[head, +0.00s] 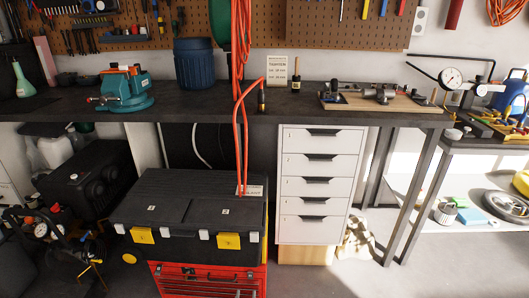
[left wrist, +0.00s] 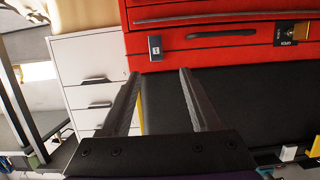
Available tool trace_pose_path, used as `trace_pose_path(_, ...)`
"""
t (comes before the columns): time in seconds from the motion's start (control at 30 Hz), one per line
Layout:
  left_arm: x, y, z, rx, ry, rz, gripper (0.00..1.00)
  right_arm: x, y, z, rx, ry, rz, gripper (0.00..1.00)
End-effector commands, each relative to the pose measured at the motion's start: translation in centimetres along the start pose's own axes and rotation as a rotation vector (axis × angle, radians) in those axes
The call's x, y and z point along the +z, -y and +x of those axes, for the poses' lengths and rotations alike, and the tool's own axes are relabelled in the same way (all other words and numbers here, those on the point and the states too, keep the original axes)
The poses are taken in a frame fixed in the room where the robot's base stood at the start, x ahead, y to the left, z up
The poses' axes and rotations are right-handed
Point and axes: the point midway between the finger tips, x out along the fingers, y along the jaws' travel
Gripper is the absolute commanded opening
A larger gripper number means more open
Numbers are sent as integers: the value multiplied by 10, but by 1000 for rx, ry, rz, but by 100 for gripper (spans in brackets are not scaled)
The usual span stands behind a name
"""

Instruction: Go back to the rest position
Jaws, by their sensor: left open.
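My left gripper (left wrist: 158,75) shows in the left wrist view with its two dark fingers apart and nothing between them. Behind the fingers are the black toolbox (left wrist: 225,100) and the red tool chest (left wrist: 220,50), which appear upside down in this view. White drawers (left wrist: 88,70) are to the left of the fingers. I cannot clearly make out the left gripper in the head view. My right gripper is in neither view.
In the head view, the black toolbox (head: 190,245) stands on the red chest (head: 205,280), beside the white drawer unit (head: 318,185). The dark workbench (head: 220,103) holds a teal vise (head: 124,92). A red hose (head: 241,130) hangs before it. Floor at right is partly clear.

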Motion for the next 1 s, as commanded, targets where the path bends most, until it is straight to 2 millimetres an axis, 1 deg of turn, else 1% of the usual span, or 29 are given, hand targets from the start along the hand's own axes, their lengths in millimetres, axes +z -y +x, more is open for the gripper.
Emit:
trace_pose_path(0.13,-50,23,-4,-66,33,-2,62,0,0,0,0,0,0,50)
trace_pose_path(0.17,-62,29,-7,-82,43,-2,62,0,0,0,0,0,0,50)
trace_pose_path(0.2,-78,37,-11,-105,60,-1,62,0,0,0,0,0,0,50)
trace_pose_path(0.27,-101,48,-20,-137,89,0,62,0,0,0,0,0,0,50)
trace_pose_path(0.3,-115,56,-27,-158,110,1,62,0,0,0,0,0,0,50)
trace_pose_path(0.37,-135,67,-39,-186,143,2,62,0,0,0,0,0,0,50)
trace_pose_path(0.4,-146,75,-49,-204,168,2,62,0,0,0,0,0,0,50)
trace_pose_path(0.47,-162,84,-65,-226,206,3,62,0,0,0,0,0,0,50)
trace_pose_path(0.5,-172,90,-77,-239,233,2,62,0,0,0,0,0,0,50)
trace_pose_path(0.57,-184,98,-97,-255,275,3,62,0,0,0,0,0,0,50)
trace_pose_path(0.63,-196,107,-121,-270,327,3,62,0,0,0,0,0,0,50)
trace_pose_path(0.73,-208,116,-160,-281,405,3,62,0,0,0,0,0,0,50)
trace_pose_path(0.87,-215,123,-215,-275,509,3,62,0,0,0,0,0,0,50)
trace_pose_path(0.9,-215,124,-233,-270,542,4,62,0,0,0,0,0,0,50)
trace_pose_path(0.97,-214,125,-260,-257,591,3,62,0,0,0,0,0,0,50)
trace_pose_path(1.0,-212,124,-278,-246,623,2,62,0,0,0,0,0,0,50)
